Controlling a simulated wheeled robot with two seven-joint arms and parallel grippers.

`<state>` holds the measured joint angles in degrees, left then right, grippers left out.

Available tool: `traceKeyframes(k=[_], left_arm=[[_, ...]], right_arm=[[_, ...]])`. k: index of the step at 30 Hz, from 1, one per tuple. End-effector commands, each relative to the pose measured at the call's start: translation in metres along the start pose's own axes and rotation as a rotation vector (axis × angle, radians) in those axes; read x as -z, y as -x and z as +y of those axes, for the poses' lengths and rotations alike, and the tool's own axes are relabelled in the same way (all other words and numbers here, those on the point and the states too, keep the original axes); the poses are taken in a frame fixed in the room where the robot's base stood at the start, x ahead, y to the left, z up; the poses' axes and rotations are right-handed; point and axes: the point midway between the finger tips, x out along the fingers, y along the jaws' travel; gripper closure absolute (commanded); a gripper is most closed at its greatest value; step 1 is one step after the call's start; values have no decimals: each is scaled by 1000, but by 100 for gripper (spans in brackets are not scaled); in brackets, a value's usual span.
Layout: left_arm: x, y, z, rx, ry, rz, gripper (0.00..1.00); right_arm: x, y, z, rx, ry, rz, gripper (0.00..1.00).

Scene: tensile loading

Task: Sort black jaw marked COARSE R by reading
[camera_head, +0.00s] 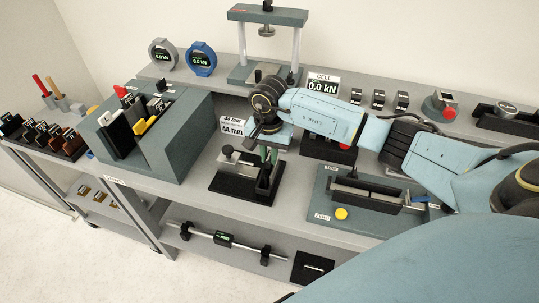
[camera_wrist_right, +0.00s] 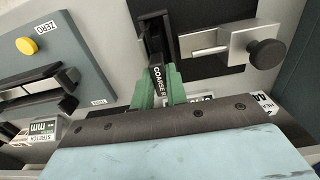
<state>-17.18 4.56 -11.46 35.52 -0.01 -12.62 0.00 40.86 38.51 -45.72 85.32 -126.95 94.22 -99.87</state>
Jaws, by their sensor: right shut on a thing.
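The black jaw (camera_wrist_right: 157,80) carries the white lettering "COARSE R", readable in the right wrist view. My right gripper (camera_head: 267,154) is shut on it, with its green fingers (camera_wrist_right: 158,90) on both sides. The jaw is at a black fixture (camera_head: 235,184) with a steel block (camera_wrist_right: 238,45) and a dark knob (camera_wrist_right: 266,53). I cannot tell whether the jaw touches the fixture's base. In the head view the arm and fingers hide most of the jaw. My left gripper is not in view.
A display reading 44 mm (camera_head: 232,126) stands behind the fixture. A grey-green holder (camera_head: 185,135) with several tools is left of it, and a rack of dark jaws (camera_head: 40,137) is at far left. A teal device with a yellow button (camera_head: 341,214) is at right.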

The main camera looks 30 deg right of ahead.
Motion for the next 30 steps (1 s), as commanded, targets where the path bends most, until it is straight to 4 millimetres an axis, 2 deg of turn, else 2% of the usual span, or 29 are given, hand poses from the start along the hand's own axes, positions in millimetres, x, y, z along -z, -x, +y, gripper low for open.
traceKeyframes(k=[3,4,9,10,20,23,30], left_arm=[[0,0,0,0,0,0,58],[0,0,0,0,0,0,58],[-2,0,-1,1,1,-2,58],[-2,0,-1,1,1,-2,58],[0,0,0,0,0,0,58],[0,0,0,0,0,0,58],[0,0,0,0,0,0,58]], right_arm=[[0,1,-1,4,1,0,100],[0,1,-1,4,1,0,84],[0,1,-1,4,1,0,62],[0,1,-1,3,1,0,60],[0,5,-1,3,1,2,60],[1,17,-1,5,0,4,60],[1,68,-1,6,2,6,60]])
